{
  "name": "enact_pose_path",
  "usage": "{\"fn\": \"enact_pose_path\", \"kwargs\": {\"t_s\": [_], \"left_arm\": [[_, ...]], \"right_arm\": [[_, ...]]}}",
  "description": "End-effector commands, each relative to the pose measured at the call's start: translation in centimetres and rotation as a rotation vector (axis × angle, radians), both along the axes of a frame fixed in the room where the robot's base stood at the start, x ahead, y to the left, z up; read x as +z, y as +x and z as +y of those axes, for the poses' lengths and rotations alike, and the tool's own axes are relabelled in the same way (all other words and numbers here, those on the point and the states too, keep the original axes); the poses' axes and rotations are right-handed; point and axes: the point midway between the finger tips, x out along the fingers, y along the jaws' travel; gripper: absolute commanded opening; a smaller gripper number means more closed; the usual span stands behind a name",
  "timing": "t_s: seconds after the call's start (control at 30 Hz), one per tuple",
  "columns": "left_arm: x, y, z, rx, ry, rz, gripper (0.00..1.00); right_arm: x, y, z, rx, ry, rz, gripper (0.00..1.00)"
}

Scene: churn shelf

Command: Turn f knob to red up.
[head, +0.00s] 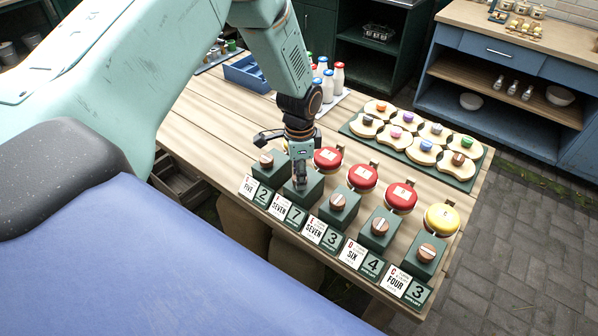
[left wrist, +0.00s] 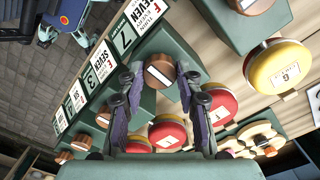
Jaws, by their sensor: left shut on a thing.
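The f knob (left wrist: 160,71) is a round wooden knob with a pale bar across its face, on a green block. It sits between the fingertips of my left gripper (left wrist: 158,82) in the left wrist view. The gripper is shut on it from above. In the head view my left gripper (head: 301,182) hides this knob, on the second block from the left. The f card (head: 281,208) reads SEVEN, with a number 7 plate (head: 296,216) beside it. The f red button (head: 327,158) stands behind. No red on the knob can be made out.
Other wooden knobs stand close by: one to the left (head: 266,160) and more to the right, such as the e knob (head: 338,201). A yellow button (head: 443,219) is at the right end.

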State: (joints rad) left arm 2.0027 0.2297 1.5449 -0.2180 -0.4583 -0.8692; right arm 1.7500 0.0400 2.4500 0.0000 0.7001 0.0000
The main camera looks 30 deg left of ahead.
Motion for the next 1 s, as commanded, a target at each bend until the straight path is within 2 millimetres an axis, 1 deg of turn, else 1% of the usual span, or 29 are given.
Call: {"fn": "enact_pose_path", "kwargs": {"t_s": [0.4,0.43,0.7,1.0], "left_arm": [[0.06,0.12,-0.03,0.01,0.0,-0.003,0.03],[0.06,0.13,-0.02,0.01,-0.001,-0.003,0.35],[0.04,0.08,-0.01,0.008,0.0,-0.003,0.58],[0.14,0.06,0.0,0.008,0.0,-0.001,0.58]], "right_arm": [[0.01,0.0,0.0,0.0,0.0,0.0,0.4],[0.01,0.0,0.0,0.0,0.0,0.0,0.4],[0.01,0.0,0.0,0.0,0.0,0.0,0.4],[0.01,0.0,0.0,0.0,0.0,0.0,0.4]]}}
